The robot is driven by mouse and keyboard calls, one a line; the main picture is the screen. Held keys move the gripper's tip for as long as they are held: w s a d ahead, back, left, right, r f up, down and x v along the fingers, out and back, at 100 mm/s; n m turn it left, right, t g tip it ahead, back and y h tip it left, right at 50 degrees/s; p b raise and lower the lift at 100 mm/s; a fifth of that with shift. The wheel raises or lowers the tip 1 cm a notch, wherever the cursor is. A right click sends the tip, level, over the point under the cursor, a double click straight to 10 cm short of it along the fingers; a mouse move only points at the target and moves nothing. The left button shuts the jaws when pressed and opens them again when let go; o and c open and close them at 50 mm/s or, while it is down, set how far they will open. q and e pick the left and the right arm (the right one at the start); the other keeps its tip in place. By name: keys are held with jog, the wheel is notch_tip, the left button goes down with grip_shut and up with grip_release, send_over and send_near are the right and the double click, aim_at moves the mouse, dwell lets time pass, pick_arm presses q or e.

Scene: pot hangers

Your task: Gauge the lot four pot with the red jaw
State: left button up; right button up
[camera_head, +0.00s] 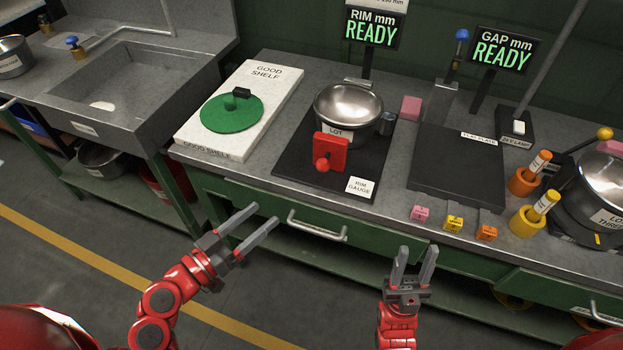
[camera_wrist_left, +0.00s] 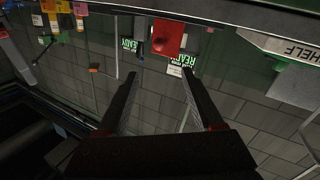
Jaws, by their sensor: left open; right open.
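A steel pot (camera_head: 347,104) stands on the black rim gauge plate (camera_head: 300,170); its label reads "LOT", the rest hidden. The red jaw (camera_head: 331,153) with a round red knob stands in front of the pot and hides part of its wall; I cannot tell if they touch. The red jaw also shows in the left wrist view (camera_wrist_left: 169,36). A rim display (camera_head: 371,28) behind reads "READY". My left gripper (camera_head: 262,222) is open and empty, in front of the bench below the good shelf. My right gripper (camera_head: 416,255) is open and empty, in front of the bench.
A white good shelf (camera_head: 279,92) with a green lid (camera_head: 232,115) lies left of the gauge. A black flat plate (camera_head: 455,165), small coloured blocks (camera_head: 453,223), and another pot (camera_head: 604,185) labelled "LOT THREE" are to the right. A sink (camera_head: 125,90) is at far left.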

aim_at(319, 170)
pick_arm(q)
jog(key=p+x, duration=0.5)
jog(key=x, duration=1.1)
jog(key=shift+w+d+r, duration=0.15)
jog(key=shift+d, duration=0.1)
jog(key=shift+w+d, duration=0.3)
jog(key=shift+w, duration=0.05)
